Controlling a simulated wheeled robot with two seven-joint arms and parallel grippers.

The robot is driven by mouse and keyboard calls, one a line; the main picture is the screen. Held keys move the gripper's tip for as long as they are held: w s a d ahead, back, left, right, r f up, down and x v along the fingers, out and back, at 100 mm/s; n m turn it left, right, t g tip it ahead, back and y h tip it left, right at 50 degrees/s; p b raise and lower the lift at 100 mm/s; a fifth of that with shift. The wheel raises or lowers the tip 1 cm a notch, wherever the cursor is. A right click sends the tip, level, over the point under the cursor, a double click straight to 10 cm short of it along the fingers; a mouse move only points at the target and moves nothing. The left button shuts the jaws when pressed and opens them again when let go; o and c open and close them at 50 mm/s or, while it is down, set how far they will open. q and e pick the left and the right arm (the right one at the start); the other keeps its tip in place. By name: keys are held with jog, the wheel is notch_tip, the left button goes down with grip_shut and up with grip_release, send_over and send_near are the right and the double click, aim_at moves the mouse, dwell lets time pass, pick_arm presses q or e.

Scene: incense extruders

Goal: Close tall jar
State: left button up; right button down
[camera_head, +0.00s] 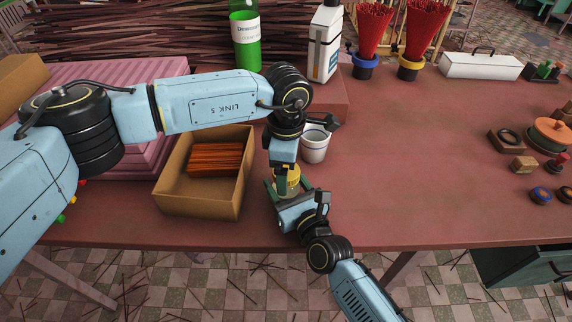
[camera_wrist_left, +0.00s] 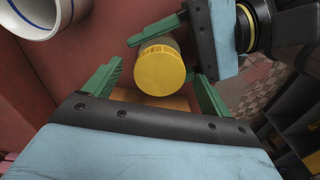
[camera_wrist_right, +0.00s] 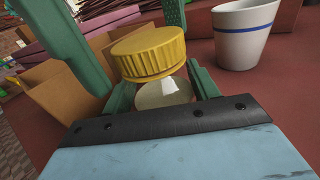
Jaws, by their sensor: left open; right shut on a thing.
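The tall jar has a pale, see-through body (camera_wrist_right: 163,94) and a ribbed yellow lid (camera_wrist_right: 148,50) on its top. I cannot tell how tightly the lid sits. In the head view the lid (camera_head: 287,179) is partly hidden between my grippers. My right gripper (camera_wrist_right: 160,85) is shut on the jar body from the front, below the lid. My left gripper (camera_wrist_left: 160,72) comes from above, open, with its green fingers on either side of the lid (camera_wrist_left: 160,71). I see a gap beside the lid in the left wrist view.
A white cup with a blue band (camera_head: 315,146) stands just behind and right of the jar. A cardboard box of orange sticks (camera_head: 172,199) is close on the left. The table's front edge is near.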

pick_arm(q)
notch_tip(320, 180, up, 12)
dwell(0.4)
pick_arm(e)
jog(key=shift+c, duration=1.6)
grip_release()
pick_arm(q)
jog(key=shift+r, duration=0.15)
pick_arm(e)
jog(key=v, duration=1.3)
jog(key=shift+s, duration=0.2)
